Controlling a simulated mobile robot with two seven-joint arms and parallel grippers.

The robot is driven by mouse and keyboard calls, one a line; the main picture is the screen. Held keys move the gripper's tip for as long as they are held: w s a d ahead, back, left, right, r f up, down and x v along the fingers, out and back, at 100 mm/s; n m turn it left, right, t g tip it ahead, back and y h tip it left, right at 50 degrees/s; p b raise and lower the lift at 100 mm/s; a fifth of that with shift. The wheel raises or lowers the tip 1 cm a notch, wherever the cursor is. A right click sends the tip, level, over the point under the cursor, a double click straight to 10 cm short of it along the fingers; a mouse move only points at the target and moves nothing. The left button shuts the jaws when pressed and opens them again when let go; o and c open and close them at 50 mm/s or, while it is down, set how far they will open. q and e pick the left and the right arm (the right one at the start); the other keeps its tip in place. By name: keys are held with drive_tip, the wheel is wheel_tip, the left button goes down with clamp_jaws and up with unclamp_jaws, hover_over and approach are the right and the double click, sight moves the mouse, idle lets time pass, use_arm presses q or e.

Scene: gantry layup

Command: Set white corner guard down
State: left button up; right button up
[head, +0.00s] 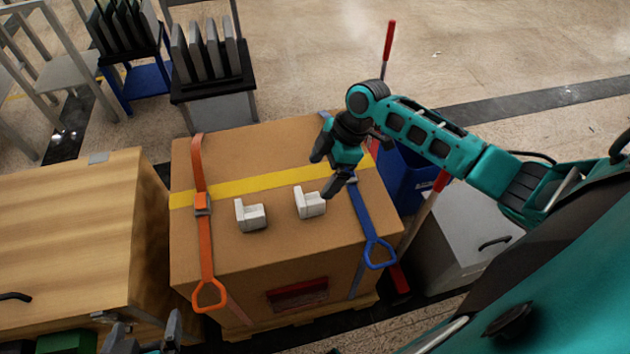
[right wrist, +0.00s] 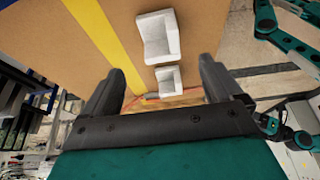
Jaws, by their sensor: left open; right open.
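Two white L-shaped corner guards rest on top of the brown cardboard box (head: 270,250). The left guard (head: 251,215) lies right of the orange strap. The right guard (head: 310,202) lies nearer the blue strap; the two are apart. In the right wrist view a nearer guard (right wrist: 157,37) and a farther guard (right wrist: 168,78) show between and beyond the fingers. My right gripper (head: 326,170) is open and empty, just right of and above the right guard, apart from it. My left gripper (head: 146,338) is open at the bottom edge, partly cut off.
An orange strap (head: 201,235) and a blue strap (head: 364,215) run over the box, with yellow tape (head: 260,184) across it. A wooden cabinet (head: 70,230) stands left, a blue bin (head: 400,180) and grey cabinet (head: 460,240) right. A rack of grey panels (head: 210,60) stands behind.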

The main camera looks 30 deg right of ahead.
drive_tip(key=r, duration=0.1)
drive_tip(key=m+t, duration=0.2)
hover_over(313, 203)
drive_tip(key=shift+f, duration=0.95)
drive_tip(key=s+a+f+m+t+h, duration=0.2)
drive_tip(key=s+a+m+t, duration=0.1)
drive_tip(key=s+m+t, duration=0.4)
drive_tip(key=s+m, duration=0.3)
drive_tip(key=s, duration=0.1)
drive_tip(key=shift+f+t, duration=0.3)
drive_tip(key=shift+f, duration=0.1)
drive_tip(key=shift+a, duration=0.1)
